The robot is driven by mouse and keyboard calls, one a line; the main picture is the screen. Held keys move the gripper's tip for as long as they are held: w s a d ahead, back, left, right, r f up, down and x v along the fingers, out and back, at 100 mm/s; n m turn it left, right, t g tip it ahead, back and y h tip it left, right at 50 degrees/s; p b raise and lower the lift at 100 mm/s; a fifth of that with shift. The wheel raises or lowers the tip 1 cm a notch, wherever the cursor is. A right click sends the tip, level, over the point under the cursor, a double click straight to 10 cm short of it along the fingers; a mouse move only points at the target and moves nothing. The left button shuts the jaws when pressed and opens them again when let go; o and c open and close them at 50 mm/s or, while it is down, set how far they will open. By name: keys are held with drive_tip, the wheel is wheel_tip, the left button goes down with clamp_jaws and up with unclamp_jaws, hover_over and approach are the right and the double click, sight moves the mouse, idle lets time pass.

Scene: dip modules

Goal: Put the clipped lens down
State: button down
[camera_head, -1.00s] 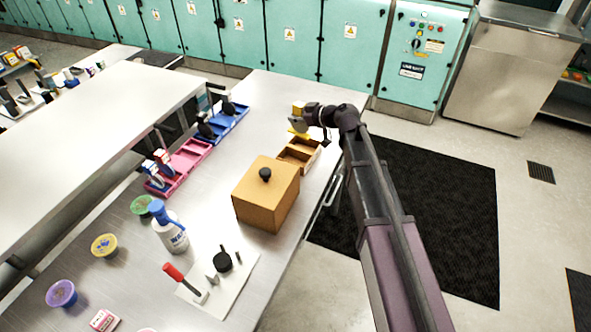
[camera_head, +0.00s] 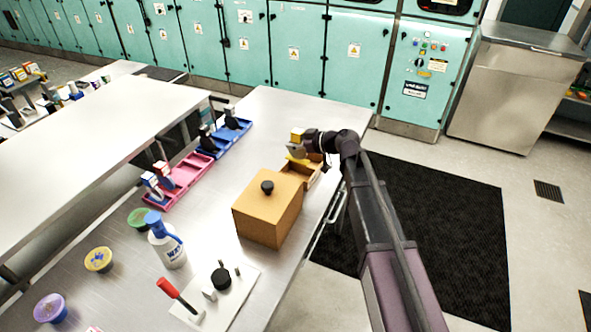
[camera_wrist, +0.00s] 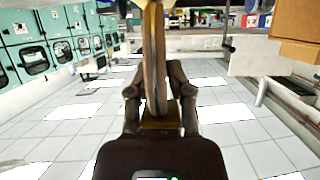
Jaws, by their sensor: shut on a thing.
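The clipped lens shows in the wrist view as a thin brownish disc (camera_wrist: 153,60), seen edge-on. My gripper (camera_wrist: 155,95) is shut on it. In the head view, my gripper (camera_head: 309,145) is at the far right part of the metal table, low over a brown-orange tray (camera_head: 316,176) with compartments. A yellow block and a grey rounded piece show at its fingers. I cannot tell from this angle whether the lens touches the tray.
A brown box with a black knob (camera_head: 267,214) stands just in front of the tray. Pink (camera_head: 187,176) and blue (camera_head: 229,136) trays holding items lie to the left. The table's far end is clear.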

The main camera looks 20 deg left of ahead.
sight(292, 155)
drive_tip(key=shift+f+b, duration=1.8)
drive_tip(key=shift+f, duration=0.4)
drive_tip(key=shift+f, duration=0.1)
drive_tip(key=shift+f+b, duration=1.75)
drive_tip(key=shift+b, duration=0.15)
drive_tip(key=shift+f, duration=0.2)
drive_tip(key=c, duration=0.5)
unclamp_jaws()
drive_tip(key=shift+r, duration=0.1)
drive_tip(key=shift+r, duration=0.1)
drive_tip(key=shift+r, duration=0.15)
drive_tip(key=p+v, duration=0.4)
drive_tip(key=v, duration=0.8)
drive_tip(key=shift+p, duration=0.35)
